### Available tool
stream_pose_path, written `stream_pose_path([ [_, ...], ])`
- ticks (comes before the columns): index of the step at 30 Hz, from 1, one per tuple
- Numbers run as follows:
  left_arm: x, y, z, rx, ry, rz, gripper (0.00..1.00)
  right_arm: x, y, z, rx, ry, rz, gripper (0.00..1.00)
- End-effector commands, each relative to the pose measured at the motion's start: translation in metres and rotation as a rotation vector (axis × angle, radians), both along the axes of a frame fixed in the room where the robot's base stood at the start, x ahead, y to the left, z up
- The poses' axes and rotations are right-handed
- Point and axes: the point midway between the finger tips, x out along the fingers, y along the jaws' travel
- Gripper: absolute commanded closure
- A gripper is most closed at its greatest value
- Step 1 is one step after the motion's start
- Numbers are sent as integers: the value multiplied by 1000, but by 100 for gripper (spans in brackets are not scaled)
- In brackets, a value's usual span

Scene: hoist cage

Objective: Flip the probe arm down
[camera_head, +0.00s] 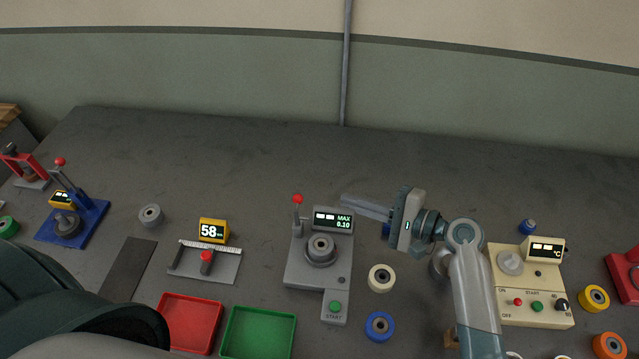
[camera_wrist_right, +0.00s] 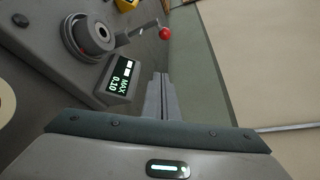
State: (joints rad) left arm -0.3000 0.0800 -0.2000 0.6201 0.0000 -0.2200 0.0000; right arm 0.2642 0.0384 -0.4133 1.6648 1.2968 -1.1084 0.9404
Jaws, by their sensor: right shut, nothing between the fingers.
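A grey gauge station (camera_head: 303,273) stands mid-table with a round grey ring part on its spindle (camera_head: 320,249) and a display (camera_head: 333,220) reading MAX 0.10. Its probe arm (camera_head: 297,213) with a red ball stands upright at the back left. The red ball also shows in the right wrist view (camera_wrist_right: 165,33), with the display (camera_wrist_right: 120,80) nearer. My right gripper (camera_head: 343,200) is shut and empty, its fingers pointing left over the display's back right, apart from the probe arm. It also shows in the wrist view (camera_wrist_right: 160,78). My left gripper is out of view.
A cream ring (camera_head: 381,278) and a blue ring (camera_head: 380,326) lie right of the station. A red tray (camera_head: 191,322) and a green tray (camera_head: 258,334) are front left. A cream control box (camera_head: 530,290) stands right. The table behind is clear.

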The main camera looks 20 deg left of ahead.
Motion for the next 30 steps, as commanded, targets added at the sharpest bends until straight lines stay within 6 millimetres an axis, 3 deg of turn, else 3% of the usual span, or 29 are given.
stream_pose_path([
  [17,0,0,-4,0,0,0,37,1,6,-3,0,0,0,100],
  [30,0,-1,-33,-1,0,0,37,9,63,-17,3,1,1,100],
])
